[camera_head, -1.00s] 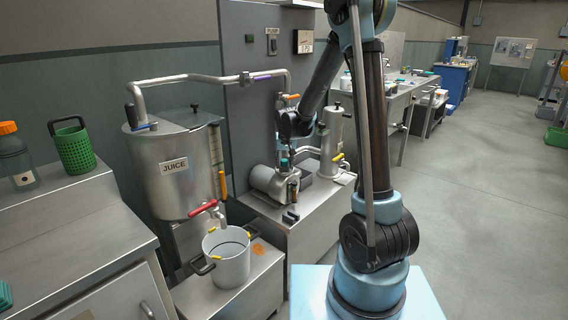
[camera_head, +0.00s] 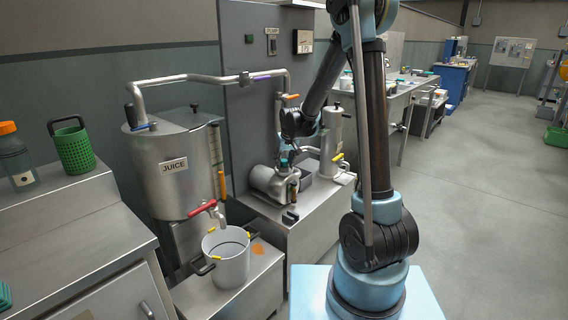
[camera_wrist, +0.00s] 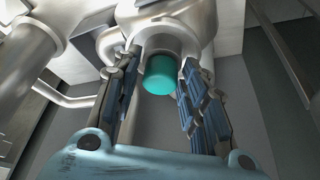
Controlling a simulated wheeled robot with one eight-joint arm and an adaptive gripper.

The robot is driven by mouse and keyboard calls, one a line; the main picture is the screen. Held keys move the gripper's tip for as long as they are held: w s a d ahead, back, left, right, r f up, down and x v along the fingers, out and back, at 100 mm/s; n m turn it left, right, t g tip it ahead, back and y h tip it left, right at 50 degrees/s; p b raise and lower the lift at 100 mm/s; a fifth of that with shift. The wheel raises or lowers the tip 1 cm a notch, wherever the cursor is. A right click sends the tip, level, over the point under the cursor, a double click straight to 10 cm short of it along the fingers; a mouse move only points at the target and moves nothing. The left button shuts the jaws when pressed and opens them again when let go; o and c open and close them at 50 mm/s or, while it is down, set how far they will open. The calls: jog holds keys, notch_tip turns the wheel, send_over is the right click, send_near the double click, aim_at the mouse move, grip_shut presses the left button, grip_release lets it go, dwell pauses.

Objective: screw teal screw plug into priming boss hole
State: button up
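The teal screw plug (camera_wrist: 160,76) shows in the wrist view as a short round cylinder. Its far end meets the round metal boss (camera_wrist: 160,43) on the pump body; whether it is threaded in, and how deep, cannot be told. The hole itself is hidden. My gripper (camera_wrist: 161,65) has one finger on each side of the plug, with visible gaps, so it looks open and not clamped. In the head view the teal plug (camera_head: 284,162) is a tiny spot above the metal pump (camera_head: 263,181), just below my gripper, which is small and partly hidden there.
A vertical metal cylinder (camera_head: 331,145) and pipework stand close to the right of the pump. A dark grey panel (camera_head: 250,70) rises behind. The juice tank (camera_head: 180,170) and a metal pot (camera_head: 230,262) are to the left. The floor at right is clear.

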jog(key=shift+n, duration=0.6)
jog(key=shift+n+g+y, duration=0.3)
jog(key=shift+n+y, duration=0.2)
jog(key=shift+n, duration=0.4)
jog(key=shift+d, duration=0.1)
jog(key=shift+n+y, duration=0.3)
jog(key=shift+n, duration=0.6)
jog(key=shift+w, duration=0.1)
jog(key=shift+n+g, duration=0.4)
jog(key=shift+n, duration=0.4)
